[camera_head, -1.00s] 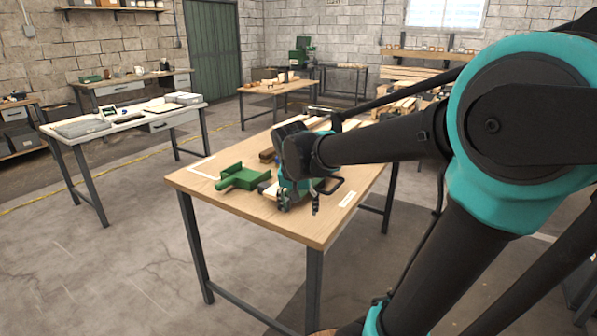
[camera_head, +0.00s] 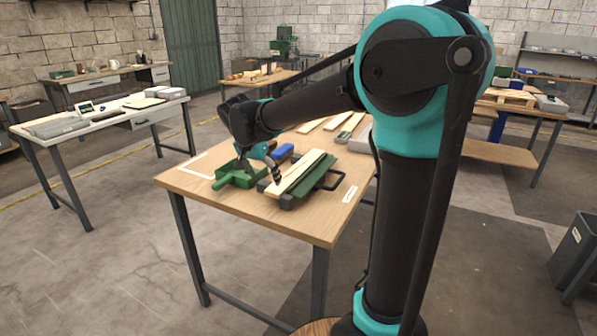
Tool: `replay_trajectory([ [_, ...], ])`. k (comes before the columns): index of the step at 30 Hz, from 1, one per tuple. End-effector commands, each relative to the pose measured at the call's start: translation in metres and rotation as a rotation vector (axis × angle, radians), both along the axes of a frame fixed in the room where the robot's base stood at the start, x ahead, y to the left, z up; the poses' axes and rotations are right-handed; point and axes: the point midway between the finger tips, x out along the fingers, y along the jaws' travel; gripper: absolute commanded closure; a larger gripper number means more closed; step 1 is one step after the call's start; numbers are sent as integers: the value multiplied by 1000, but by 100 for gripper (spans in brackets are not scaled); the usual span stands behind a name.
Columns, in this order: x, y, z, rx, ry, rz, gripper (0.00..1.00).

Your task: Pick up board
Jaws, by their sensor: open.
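A light wooden board (camera_head: 302,168) lies on a dark fixture with a green side (camera_head: 314,178) on the wooden table (camera_head: 290,222). More pale boards (camera_head: 311,125) lie flat towards the back of this table. My gripper (camera_head: 262,176) is open and hangs low between the green tool (camera_head: 236,181) and the near end of the board on the fixture. It appears empty; whether a finger touches the board cannot be told. My arm hides part of the table's back right.
A blue block (camera_head: 281,152) sits just behind my gripper. A white-topped table (camera_head: 100,121) stands at the left. A dark bin (camera_head: 572,252) stands on the floor at the right.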

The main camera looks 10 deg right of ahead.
Motion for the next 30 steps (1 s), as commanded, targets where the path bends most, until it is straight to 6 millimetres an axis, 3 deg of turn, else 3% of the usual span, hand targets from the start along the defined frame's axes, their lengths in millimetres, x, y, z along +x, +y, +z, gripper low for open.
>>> replay_trajectory([
  [3,5,-4,-15,0,0,0,24],
  [11,11,-7,-31,0,0,-1,24],
  [19,24,-15,-64,0,0,0,24],
  [29,25,-17,-70,0,0,0,24],
  [30,25,-17,-70,0,0,0,29],
])
